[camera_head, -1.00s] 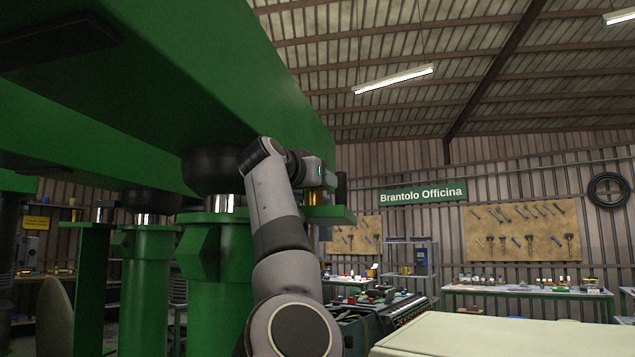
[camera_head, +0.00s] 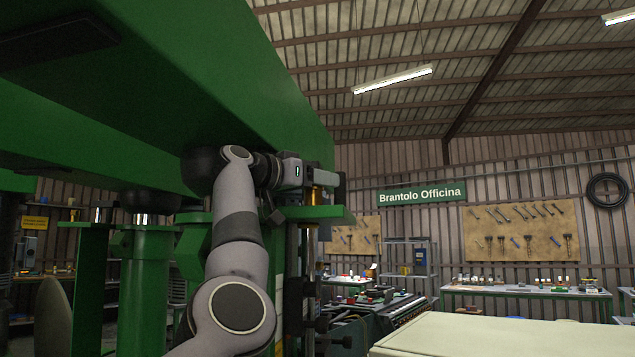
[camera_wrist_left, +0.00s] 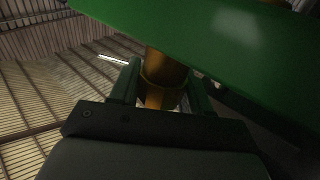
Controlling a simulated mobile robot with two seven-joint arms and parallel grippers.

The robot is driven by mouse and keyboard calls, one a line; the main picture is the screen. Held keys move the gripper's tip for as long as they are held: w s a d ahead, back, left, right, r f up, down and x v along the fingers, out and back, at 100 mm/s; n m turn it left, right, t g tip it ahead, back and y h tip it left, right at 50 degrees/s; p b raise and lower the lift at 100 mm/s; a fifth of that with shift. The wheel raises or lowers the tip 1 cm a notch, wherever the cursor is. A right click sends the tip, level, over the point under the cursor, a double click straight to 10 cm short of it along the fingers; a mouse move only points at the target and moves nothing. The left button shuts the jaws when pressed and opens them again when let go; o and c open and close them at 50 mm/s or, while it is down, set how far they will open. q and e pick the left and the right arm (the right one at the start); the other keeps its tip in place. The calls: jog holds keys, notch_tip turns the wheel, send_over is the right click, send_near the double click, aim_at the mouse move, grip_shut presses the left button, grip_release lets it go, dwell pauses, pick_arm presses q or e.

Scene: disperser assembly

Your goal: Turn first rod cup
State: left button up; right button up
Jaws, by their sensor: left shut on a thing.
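The rod cup (camera_head: 314,195) is a brass-coloured cylinder standing upright above a green bracket, under the big green beam. My left gripper (camera_head: 318,178) reaches in from the left and is shut on the cup. In the left wrist view the cup (camera_wrist_left: 163,72) sits between the two dark fingers, with the green beam close above it. A thin rod (camera_head: 312,245) hangs below the bracket. Part of the cup is hidden by the gripper. My right gripper is out of view.
The green beam (camera_head: 230,80) runs overhead, close to my left arm. The green bracket (camera_head: 330,214) lies just below the gripper. Green columns (camera_head: 144,290) stand at the left.

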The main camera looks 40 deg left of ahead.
pick_arm(q)
jog(key=shift+m+h, duration=0.5)
jog(key=shift+h, duration=0.2)
jog(key=shift+d+m+h, duration=0.1)
jog(key=shift+m+h, duration=0.2)
jog(key=shift+h, duration=0.2)
jog(key=o, duration=1)
jog(key=shift+c, duration=0.2)
jog(key=shift+s+f, duration=0.1)
jog(key=shift+s, duration=0.15)
jog(key=b+v, duration=0.3)
jog(key=v, duration=0.3)
jog(key=shift+s+r, duration=0.25)
jog(key=shift+s, duration=0.05)
